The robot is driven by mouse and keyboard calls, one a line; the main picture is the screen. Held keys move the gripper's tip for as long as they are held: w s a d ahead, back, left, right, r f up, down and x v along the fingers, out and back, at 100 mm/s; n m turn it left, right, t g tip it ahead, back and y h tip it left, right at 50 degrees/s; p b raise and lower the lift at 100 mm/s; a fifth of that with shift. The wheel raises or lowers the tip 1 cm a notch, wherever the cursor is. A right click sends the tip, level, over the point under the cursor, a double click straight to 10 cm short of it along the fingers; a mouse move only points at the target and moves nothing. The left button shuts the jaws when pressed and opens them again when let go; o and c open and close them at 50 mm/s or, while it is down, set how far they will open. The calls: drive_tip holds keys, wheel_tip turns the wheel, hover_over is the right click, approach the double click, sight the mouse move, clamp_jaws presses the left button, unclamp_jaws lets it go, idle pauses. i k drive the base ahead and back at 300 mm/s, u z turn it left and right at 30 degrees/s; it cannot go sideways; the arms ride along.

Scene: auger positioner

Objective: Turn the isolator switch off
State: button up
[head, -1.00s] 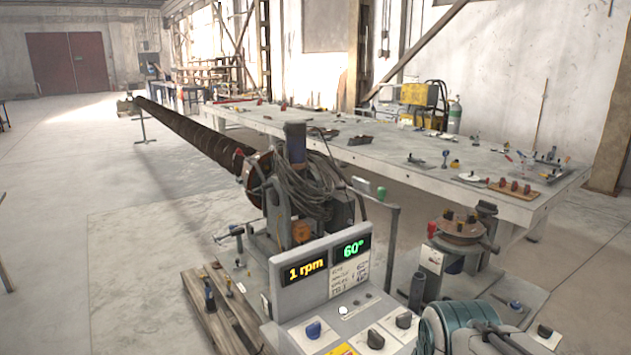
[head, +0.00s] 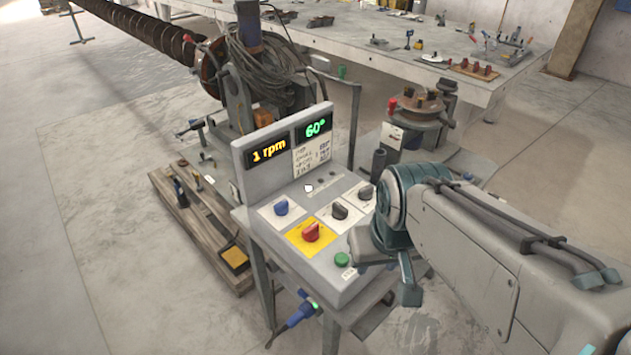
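The isolator switch (head: 311,232) is a red rotary knob on a yellow plate. It sits on the sloped grey control panel (head: 288,252) in the middle of the head view. Its exact pointer angle is too small to read surely. My gripper (head: 408,285) is right of the panel, with one finger pointing down beyond the panel's right side. It is apart from the red knob.
The panel also has a blue knob (head: 281,208), two dark knobs (head: 340,211) (head: 366,193) and a green button (head: 342,260). Its displays (head: 268,150) read 1 rpm and 60°. A blue-handled tool (head: 298,314) hangs below. A wooden pallet (head: 200,225) lies left.

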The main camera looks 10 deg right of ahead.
sight(310, 234)
drive_tip(key=z, duration=0.75)
drive_tip(key=k, duration=0.8)
drive_tip(key=u, duration=0.75)
drive_tip(key=i, duration=1)
